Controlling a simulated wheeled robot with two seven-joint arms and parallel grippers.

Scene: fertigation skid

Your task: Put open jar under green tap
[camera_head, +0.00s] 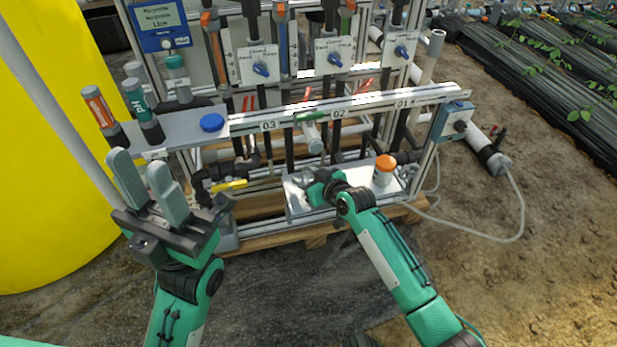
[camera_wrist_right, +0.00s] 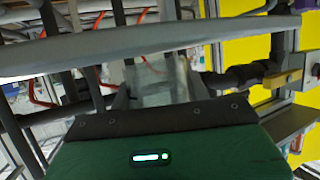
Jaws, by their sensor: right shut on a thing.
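The green tap (camera_head: 311,117) is on the grey rail between labels 03 and 02, with its pale spout (camera_head: 315,142) pointing down. My right gripper (camera_head: 304,179) is shut on the open jar, low over the left part of the metal tray (camera_head: 298,205). In the right wrist view the clear jar (camera_wrist_right: 158,88) stands between the fingers. In the head view the gripper mostly hides it, so I cannot tell whether it touches the tray. The gripper is below and slightly left of the spout. My left gripper (camera_head: 143,172) is open and empty, at the left.
A jar with an orange lid (camera_head: 385,163) stands on the tray's right part. A blue lid (camera_head: 212,122) lies on the shelf beside the pH bottle (camera_head: 139,100). A yellow-handled valve (camera_head: 229,185) is left of the tray. A yellow tank (camera_head: 50,200) fills the far left.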

